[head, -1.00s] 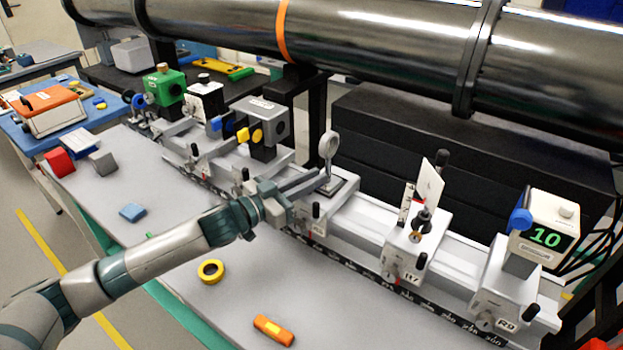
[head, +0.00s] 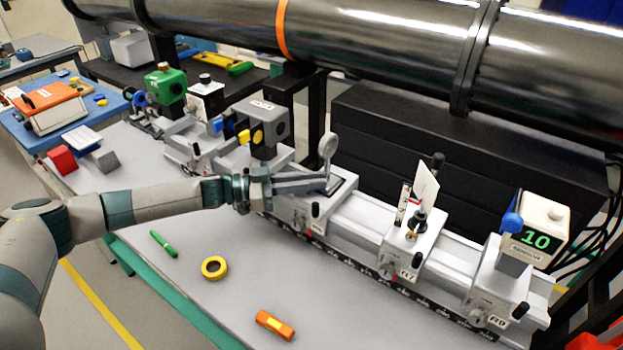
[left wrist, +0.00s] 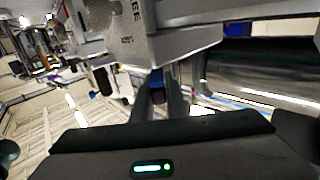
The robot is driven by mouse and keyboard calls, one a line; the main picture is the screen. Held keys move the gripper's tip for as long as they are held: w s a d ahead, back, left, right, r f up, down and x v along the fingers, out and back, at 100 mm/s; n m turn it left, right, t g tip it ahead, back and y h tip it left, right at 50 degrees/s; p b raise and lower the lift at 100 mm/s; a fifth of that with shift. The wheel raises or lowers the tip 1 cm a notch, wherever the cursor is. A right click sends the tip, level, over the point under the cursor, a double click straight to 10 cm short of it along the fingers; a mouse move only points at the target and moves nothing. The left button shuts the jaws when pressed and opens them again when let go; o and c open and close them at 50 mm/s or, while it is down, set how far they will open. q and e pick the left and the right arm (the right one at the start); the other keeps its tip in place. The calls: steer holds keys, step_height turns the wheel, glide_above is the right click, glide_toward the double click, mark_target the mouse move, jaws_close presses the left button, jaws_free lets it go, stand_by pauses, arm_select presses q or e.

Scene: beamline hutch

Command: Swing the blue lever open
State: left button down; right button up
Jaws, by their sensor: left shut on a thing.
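In the left wrist view, the blue lever (left wrist: 157,78) shows as a small blue piece between the two finger ends, below a grey metal body. The fingers are shut on it. In the head view the lever in the grip is hidden by the fingers. My right gripper is not in view.
A grey box with a yellow knob (head: 257,136) stands just behind my left gripper. A white card (head: 425,190) and a box reading 10 (head: 537,238) stand farther right. A yellow ring (head: 214,268), green pen (head: 164,243) and orange block (head: 274,325) lie on the bench.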

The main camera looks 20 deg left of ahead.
arm_select(q)
steer(key=shift+m+g+h, duration=0.3)
steer(key=shift+m+g, duration=0.2)
steer(key=shift+g, duration=0.6)
steer(key=c, duration=1.8)
jaws_free()
steer(key=shift+o, duration=0.2)
steer(key=shift+s+a, duration=0.1)
